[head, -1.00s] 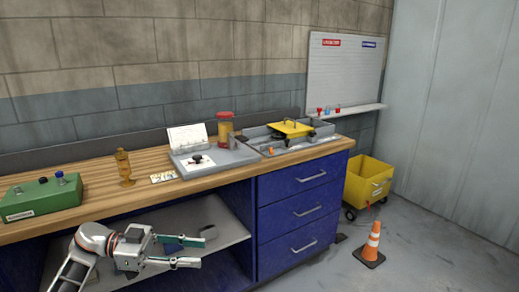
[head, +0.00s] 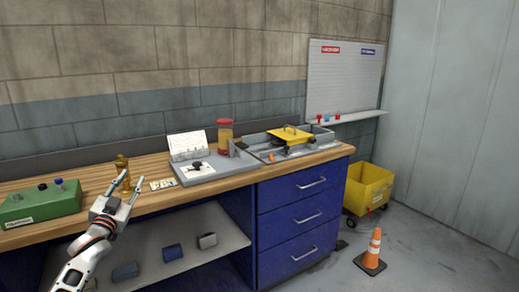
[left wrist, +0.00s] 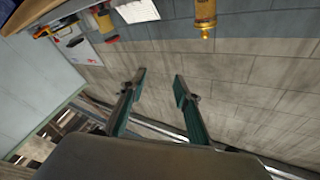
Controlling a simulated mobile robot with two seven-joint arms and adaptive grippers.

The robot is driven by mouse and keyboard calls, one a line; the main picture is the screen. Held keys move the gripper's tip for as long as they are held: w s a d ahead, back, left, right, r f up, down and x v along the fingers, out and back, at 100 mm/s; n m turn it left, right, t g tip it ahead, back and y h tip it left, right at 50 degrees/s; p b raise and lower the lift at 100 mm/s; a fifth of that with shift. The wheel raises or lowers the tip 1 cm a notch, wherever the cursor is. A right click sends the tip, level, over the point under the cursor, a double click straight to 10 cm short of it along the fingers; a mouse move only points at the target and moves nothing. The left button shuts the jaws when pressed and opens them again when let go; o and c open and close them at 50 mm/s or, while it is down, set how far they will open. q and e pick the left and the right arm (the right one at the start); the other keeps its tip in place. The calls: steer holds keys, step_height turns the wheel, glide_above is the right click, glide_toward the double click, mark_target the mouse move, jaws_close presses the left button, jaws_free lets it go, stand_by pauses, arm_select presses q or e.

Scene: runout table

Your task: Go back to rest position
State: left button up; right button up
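My left gripper (head: 123,183) is raised at the front edge of the workbench in the head view, fingers pointing up and away. Its two fingers are apart with nothing between them. In the left wrist view the left gripper (left wrist: 161,85) also shows open and empty, with the wall beyond it. My right gripper is not in view.
The wooden bench (head: 100,178) carries a green box (head: 40,204), a grey plate (head: 215,165) and a grey tray (head: 262,149) with a yellow-handled piece. Small blocks lie on the lower shelf (head: 205,225). A yellow cart (head: 370,185) and an orange cone (head: 373,250) stand right.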

arm_select(q)
step_height(320, 180, down, 6)
steer(key=a+g+y, duration=0.2)
steer(key=a+g, duration=0.1)
steer(key=s+d+f+g+h, duration=0.1)
steer(key=s+d+f, duration=0.35)
steer(key=f, duration=0.35)
steer(key=s+d+f+g+h, duration=0.1)
steer(key=s+d+f, duration=0.3)
steer(key=s+f, duration=0.3)
steer(key=s+d+f+g+h, duration=0.1)
steer(key=s+d+f, duration=0.35)
steer(key=f, duration=0.45)
steer(key=s+d+f+g, duration=0.1)
steer(key=s+d+f, duration=0.3)
steer(key=s, duration=0.6)
steer(key=s+d+f+g+h, duration=0.1)
steer(key=s+d+f, duration=0.2)
steer(key=s, duration=0.8)
steer(key=s+d+f+g, duration=0.2)
steer(key=s+d+f, duration=0.2)
steer(key=s, duration=0.6)
steer(key=shift+s+d+f+n+h, duration=0.3)
steer(key=shift+s+n, duration=0.05)
steer(key=shift+n, duration=0.05)
